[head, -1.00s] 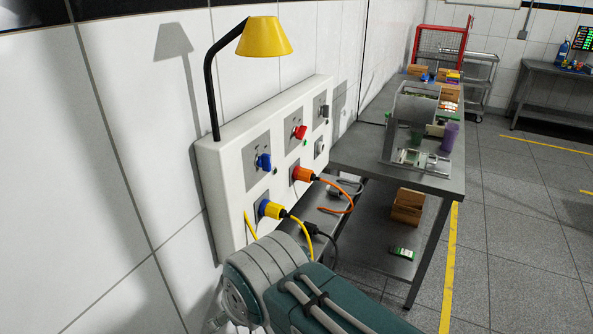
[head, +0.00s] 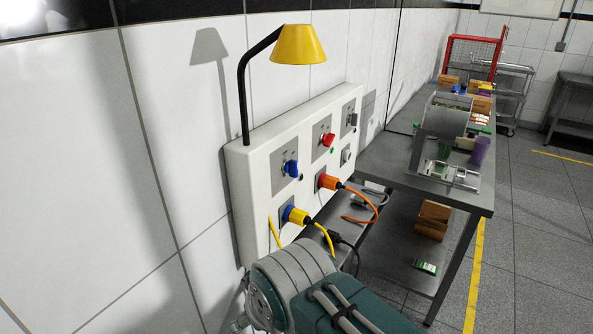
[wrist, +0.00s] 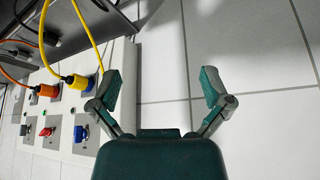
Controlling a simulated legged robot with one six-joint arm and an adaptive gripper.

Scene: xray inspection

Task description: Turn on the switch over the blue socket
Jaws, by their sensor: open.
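A white wall panel (head: 245,190) carries switches above sockets. The blue switch (head: 291,168) sits over the blue socket (head: 287,214), which has a yellow plug (head: 299,217) in it. The wrist view shows the panel upside down at left, with the blue switch (wrist: 80,134) and the blue socket (wrist: 89,84) nearest my gripper. My gripper (wrist: 161,86) is open and empty, its fingers spread over bare wall tiles beside the panel. It touches nothing that I can see. In the head view my arm hides the gripper.
A red switch (head: 327,140) and an orange plug (head: 329,182) are beside the blue pair, with a grey pair farther along. A yellow lamp (head: 298,45) overhangs the panel. Cables hang below. A metal table (head: 460,198) stands to the right.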

